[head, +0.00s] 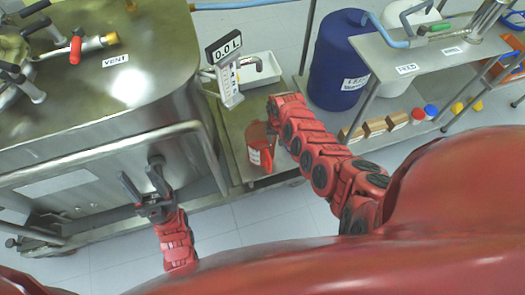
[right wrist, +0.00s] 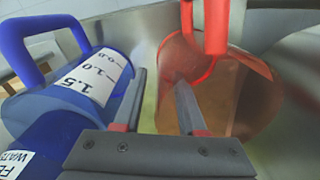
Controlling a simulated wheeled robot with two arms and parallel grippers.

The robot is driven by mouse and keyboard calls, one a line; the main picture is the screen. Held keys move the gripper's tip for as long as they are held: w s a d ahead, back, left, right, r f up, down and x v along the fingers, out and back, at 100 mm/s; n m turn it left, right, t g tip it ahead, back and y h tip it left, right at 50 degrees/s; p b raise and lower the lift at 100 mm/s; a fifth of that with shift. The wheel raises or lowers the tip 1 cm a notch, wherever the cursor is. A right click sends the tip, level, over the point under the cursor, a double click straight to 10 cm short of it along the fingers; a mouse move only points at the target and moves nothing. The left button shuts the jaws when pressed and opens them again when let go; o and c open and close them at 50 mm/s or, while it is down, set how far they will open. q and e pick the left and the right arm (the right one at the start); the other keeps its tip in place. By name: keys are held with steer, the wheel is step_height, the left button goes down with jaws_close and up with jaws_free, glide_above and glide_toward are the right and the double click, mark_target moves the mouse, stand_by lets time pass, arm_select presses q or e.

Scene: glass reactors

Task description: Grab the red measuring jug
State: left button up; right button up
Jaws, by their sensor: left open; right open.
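The red measuring jug (head: 258,150) stands on a low metal shelf, with a white label on its side. In the right wrist view, the jug (right wrist: 245,95) fills the right side, with its open top showing and its red handle (right wrist: 216,25) at the top. My right gripper (right wrist: 162,92) is open. Its right finger overlaps the jug's near side, and its left finger is left of the jug; I cannot tell whether either touches. In the head view, my right arm hides the fingers. My left gripper (head: 143,180) is open and empty by the steel vessel.
A steel vessel (head: 95,120) fills the left. A display on a stand (head: 226,75), a white tray (head: 262,70) and a blue drum (head: 335,65) are behind.

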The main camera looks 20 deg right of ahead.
jaws_close()
stand_by(1.3)
